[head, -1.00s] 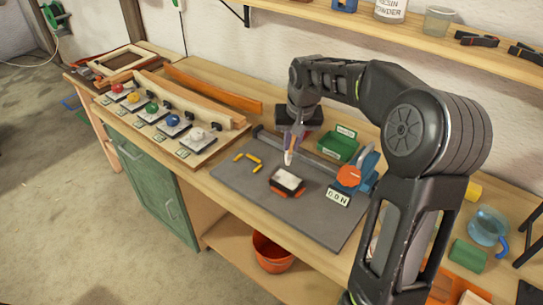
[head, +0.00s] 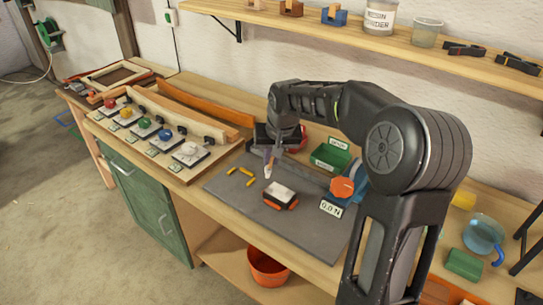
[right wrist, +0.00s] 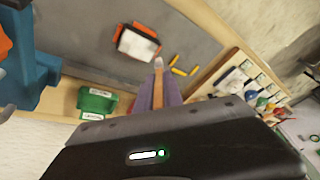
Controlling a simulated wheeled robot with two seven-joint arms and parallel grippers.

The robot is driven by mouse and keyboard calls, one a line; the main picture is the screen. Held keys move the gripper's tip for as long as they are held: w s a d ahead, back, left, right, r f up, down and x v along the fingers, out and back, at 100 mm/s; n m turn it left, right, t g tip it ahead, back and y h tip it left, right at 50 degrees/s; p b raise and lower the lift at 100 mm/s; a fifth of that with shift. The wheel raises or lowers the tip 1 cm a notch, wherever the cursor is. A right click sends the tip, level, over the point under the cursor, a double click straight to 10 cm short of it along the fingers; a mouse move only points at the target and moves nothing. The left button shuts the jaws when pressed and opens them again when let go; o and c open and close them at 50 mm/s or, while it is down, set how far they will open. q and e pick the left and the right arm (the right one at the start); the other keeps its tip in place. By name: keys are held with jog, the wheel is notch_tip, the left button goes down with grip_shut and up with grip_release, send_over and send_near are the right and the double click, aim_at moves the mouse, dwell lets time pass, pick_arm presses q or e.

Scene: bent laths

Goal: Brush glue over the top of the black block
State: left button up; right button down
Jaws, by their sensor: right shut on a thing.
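The black block (head: 275,203) lies on the grey mat with a white layer over its top and orange pieces at its ends. It also shows in the right wrist view (right wrist: 138,43). My right gripper (head: 271,158) is shut on a brush (right wrist: 158,88) with a wooden handle and pale tip. In the head view the pale tip is just up and left of the block. It looks apart from the block, and the height of the gap is hard to tell. My left gripper is in neither view.
The grey mat (head: 225,190) also holds yellow sticks (head: 247,173) left of the block. A blue and orange device (head: 342,188) with a "0.0 N" display (head: 331,208) stands at the right. A green bin (head: 330,157) is behind. A board with coloured knobs (head: 190,152) is at left.

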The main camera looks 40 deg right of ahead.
aim_at(271, 171)
jog(key=shift+f+b, duration=1.4)
jog(key=shift+f, duration=1)
jog(key=shift+f+b, duration=0.6)
jog(key=shift+f, duration=0.1)
jog(key=shift+s, duration=0.1)
jog(key=shift+s+d+r+b, duration=0.1)
jog(key=shift+s+d+b, duration=0.2)
jog(key=shift+s, duration=0.6)
jog(key=shift+s+d+r+b, duration=0.15)
jog(key=shift+s+d, duration=0.15)
jog(key=shift+s, duration=0.6)
jog(key=shift+f, duration=0.1)
jog(key=shift+s, duration=0.1)
